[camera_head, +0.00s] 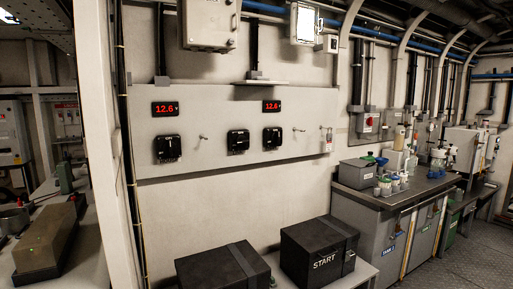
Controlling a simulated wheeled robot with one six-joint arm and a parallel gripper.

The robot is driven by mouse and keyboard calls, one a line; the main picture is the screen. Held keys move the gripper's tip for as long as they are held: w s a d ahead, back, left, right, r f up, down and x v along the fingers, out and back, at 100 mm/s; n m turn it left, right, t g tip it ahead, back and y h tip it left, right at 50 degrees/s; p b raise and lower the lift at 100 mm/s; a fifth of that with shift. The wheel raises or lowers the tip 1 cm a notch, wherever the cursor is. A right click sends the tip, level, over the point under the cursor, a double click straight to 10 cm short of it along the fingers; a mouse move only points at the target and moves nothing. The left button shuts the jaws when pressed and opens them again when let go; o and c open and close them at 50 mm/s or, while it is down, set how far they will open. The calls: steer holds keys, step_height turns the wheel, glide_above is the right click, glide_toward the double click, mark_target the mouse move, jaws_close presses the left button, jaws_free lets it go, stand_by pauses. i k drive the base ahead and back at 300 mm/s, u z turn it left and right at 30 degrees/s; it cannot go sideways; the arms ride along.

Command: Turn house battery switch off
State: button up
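Three black switch units are mounted on a pale grey wall panel (215,165): a left one (168,148), a middle one (238,141) and a right one (272,138). Any labels on them are too small to read, so I cannot tell which is the house battery switch or how each is set. My gripper is not in view.
A black strapped battery box (205,272) and another marked START (308,258) stand on a low shelf below the panel. A cabinet counter (405,192) with bottles and a grey bin is at right. A white post (115,150) stands left. Floor shows at lower right.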

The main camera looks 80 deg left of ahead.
mark_target(169, 146)
steer(key=i, duration=0.15)
steer(key=u, duration=2.4)
steer(key=i, duration=1.9)
steer(key=u, duration=0.8)
